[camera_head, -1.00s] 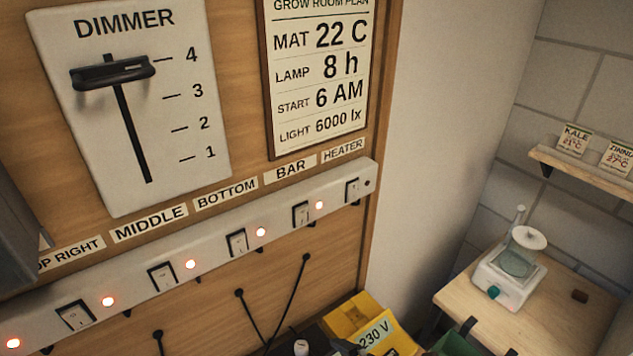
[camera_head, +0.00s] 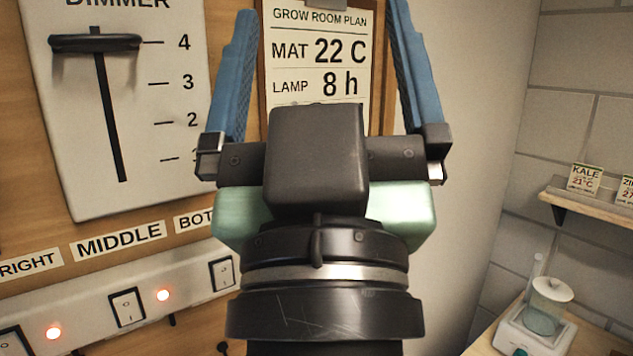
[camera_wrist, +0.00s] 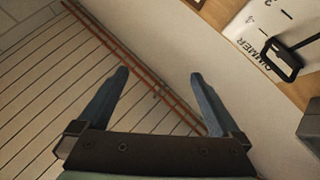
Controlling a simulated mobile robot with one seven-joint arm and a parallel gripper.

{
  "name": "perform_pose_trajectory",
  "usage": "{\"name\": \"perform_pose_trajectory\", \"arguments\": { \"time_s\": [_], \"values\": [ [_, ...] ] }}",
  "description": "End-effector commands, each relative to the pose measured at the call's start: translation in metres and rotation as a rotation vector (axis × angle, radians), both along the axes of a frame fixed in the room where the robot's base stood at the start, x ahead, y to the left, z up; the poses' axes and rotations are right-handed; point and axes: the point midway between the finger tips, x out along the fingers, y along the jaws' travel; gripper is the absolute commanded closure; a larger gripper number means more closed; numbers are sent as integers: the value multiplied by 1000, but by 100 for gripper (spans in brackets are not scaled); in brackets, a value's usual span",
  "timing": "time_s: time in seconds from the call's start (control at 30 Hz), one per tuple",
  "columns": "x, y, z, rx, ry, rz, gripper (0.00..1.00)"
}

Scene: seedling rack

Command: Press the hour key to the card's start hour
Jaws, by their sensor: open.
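The grow room plan card (camera_head: 320,60) hangs on the wooden board, partly hidden behind my gripper. Its MAT 22 C and LAMP 8 h lines show; the lower lines are covered. My gripper (camera_head: 318,20) is raised in front of the card, with its two blue fingers wide apart and nothing between them. In the wrist view my gripper (camera_wrist: 158,75) is also open and empty, facing slatted boards and a pale wall. No hour key can be made out in either current view.
The dimmer panel (camera_head: 110,105) has its black slider (camera_head: 95,43) at 4; the slider also shows in the wrist view (camera_wrist: 282,58). A switch strip (camera_head: 85,305) with lit red lamps runs below. A shelf (camera_head: 590,205) with seed packets and a white device (camera_head: 540,325) are at right.

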Motion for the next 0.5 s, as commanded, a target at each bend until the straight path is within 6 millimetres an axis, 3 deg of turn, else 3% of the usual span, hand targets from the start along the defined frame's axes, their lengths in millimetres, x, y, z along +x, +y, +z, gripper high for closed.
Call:
{"name": "perform_pose_trajectory", "arguments": {
  "time_s": [0.13,0.37,0.5],
  "values": [
    [-17,3,11,54,-64,52,0],
    [-17,3,12,59,-66,58,0],
    [-17,3,12,58,-64,58,25]
  ]
}}
